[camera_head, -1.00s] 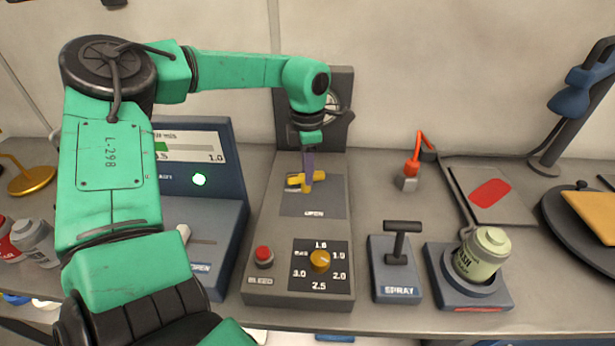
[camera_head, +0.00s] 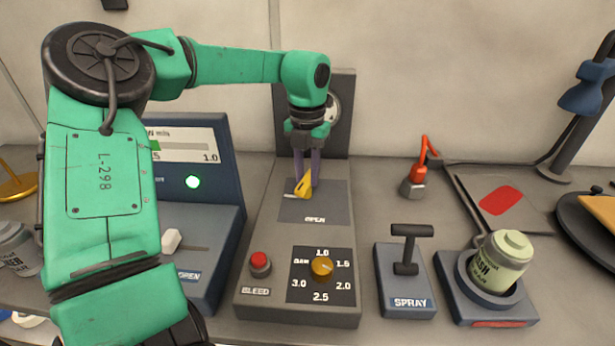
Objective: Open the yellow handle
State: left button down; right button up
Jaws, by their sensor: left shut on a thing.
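The yellow handle (camera_head: 302,188) sits on the grey panel marked OPEN, on the back part of the grey control box (camera_head: 262,215). It appears turned at an angle, its visible end pointing toward the lower left. My left gripper (camera_head: 308,178) comes down from above with its purple fingers on either side of the handle, and is shut on it. The fingers hide part of the handle and its pivot. My right gripper is not in view.
On the same box are a red button (camera_head: 260,260) and a yellow dial (camera_head: 322,267). A blue screen unit (camera_head: 215,190) stands to the left. A spray lever (camera_head: 407,250) and a green can (camera_head: 503,262) stand to the right. A gauge stands behind the handle.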

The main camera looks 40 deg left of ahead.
aim_at(307, 177)
pick_arm(q)
jog(key=shift+w+a+r+n+b, duration=0.1)
jog(key=shift+n+b, duration=0.1)
jog(key=shift+n, duration=0.75)
jog(key=shift+r+n+b, duration=0.1)
jog(key=shift+n+b, duration=0.1)
jog(key=shift+n, duration=0.75)
jog(key=c, duration=0.8)
grip_release()
jog(key=shift+o, duration=0.6)
jog(key=shift+f, duration=0.1)
notch_tip(307, 177, up, 15)
jog(key=p, duration=0.1)
jog(key=shift+f, duration=0.2)
